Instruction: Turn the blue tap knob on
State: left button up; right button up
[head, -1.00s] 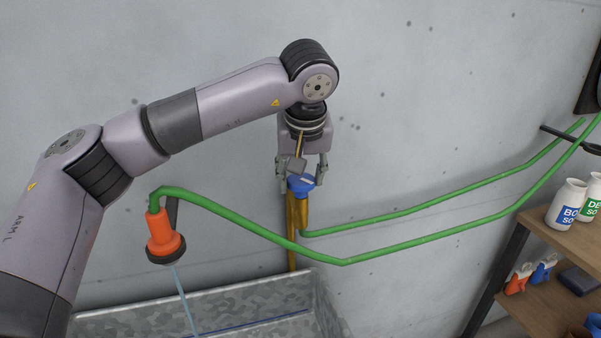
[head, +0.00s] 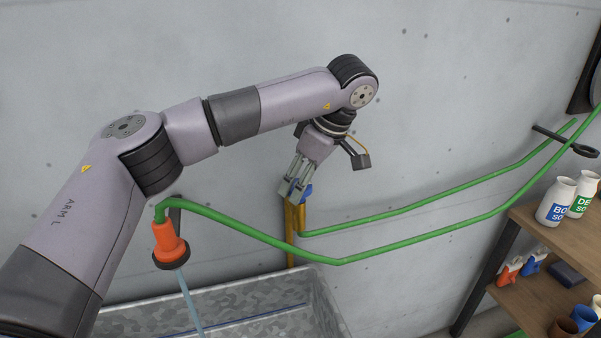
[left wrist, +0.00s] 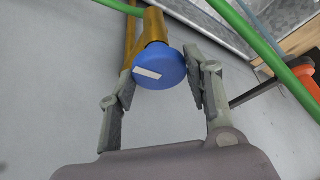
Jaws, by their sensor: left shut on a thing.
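The blue tap knob (head: 307,191), round with a white stripe, sits on top of a brass tap (head: 291,218) on the wall. It also shows in the left wrist view (left wrist: 172,62). My left gripper (head: 295,191) is shut on the knob, one finger on each side of it, and hides part of it in the head view. In the left wrist view the stripe lies slightly tilted between the fingers (left wrist: 160,76). A stream of water (head: 188,300) comes from the orange nozzle (head: 169,246) at the hose's end. My right gripper is not in view.
A green hose (head: 342,262) runs from the tap area to the right and to the nozzle. A galvanized trough (head: 270,296) stands below. A wooden shelf (head: 560,235) with bottles (head: 556,202) and cups stands at the right.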

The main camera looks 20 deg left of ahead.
pick_arm(q)
jog(key=n+g+p, duration=0.1)
jog(key=n+p, duration=0.1)
jog(key=n, duration=0.1)
jog(key=n+g+p, duration=0.1)
jog(key=n+p, duration=0.1)
jog(key=n, duration=0.1)
jog(key=shift+w+r+g+p, duration=0.15)
jog(key=shift+r+g+p, duration=0.05)
jog(key=shift+g+p, duration=0.1)
jog(key=n+g+p, duration=0.1)
jog(key=n, duration=0.2)
jog(key=shift+f+n+h+p, duration=0.1)
jog(key=shift+n+h+p, duration=0.3)
jog(key=shift+w+a+f+n+g+h+p, duration=0.1)
jog(key=shift+n+g+h+p, duration=0.3)
jog(key=shift+n, duration=0.7)
jog(key=o, duration=1.1)
notch_tip(320, 180, up, 10)
